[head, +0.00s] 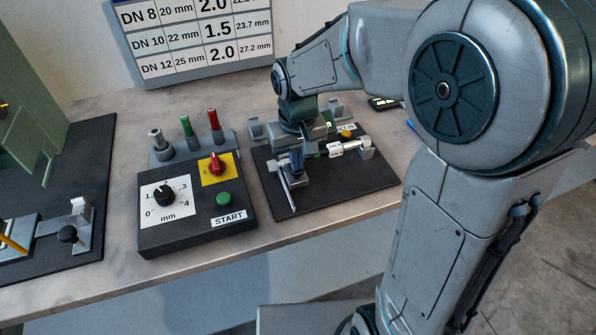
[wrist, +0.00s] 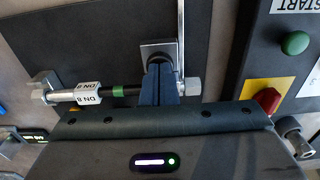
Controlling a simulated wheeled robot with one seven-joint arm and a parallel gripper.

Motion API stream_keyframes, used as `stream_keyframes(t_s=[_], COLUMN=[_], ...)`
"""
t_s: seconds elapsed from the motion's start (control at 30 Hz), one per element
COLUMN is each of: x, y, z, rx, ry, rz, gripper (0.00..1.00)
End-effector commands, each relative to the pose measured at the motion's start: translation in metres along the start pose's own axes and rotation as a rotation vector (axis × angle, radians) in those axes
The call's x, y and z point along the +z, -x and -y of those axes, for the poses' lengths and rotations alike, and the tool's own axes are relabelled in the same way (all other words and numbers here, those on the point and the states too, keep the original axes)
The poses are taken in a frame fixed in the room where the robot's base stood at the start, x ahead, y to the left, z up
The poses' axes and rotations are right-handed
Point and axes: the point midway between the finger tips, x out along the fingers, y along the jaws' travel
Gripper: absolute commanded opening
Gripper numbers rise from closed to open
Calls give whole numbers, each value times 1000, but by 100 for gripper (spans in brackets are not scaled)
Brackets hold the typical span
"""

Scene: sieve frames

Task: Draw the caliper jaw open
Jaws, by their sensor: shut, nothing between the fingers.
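My gripper (head: 297,161) is shut and empty, low over the dark mat on the right of the bench. In the wrist view its blue-grey fingers (wrist: 159,84) are together, in front of a small grey square plate with a dark knob (wrist: 158,52). A narrow silver bar (wrist: 180,35) runs beside the plate; these look like parts of the caliper, but the fingers partly hide them. Touching cannot be told. A rod labelled DN 8 (wrist: 88,93) lies across beside the fingers, between metal end blocks. It also shows in the head view (head: 341,149).
A control box (head: 190,239) with a dial, red knob and green START button stands left of the mat. Several coloured-top pegs (head: 187,128) stand behind it. A small dark display (wrist: 20,135) is at the wrist view's left. Another fixture (head: 68,233) is at far left.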

Motion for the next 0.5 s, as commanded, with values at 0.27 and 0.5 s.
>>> stream_keyframes(t_s=[0.27,0.5], x=[14,19], y=[-17,-17], z=[0,0], rx=[-3,-3], ry=[-1,-2], rz=[41,41], gripper=[0,0])
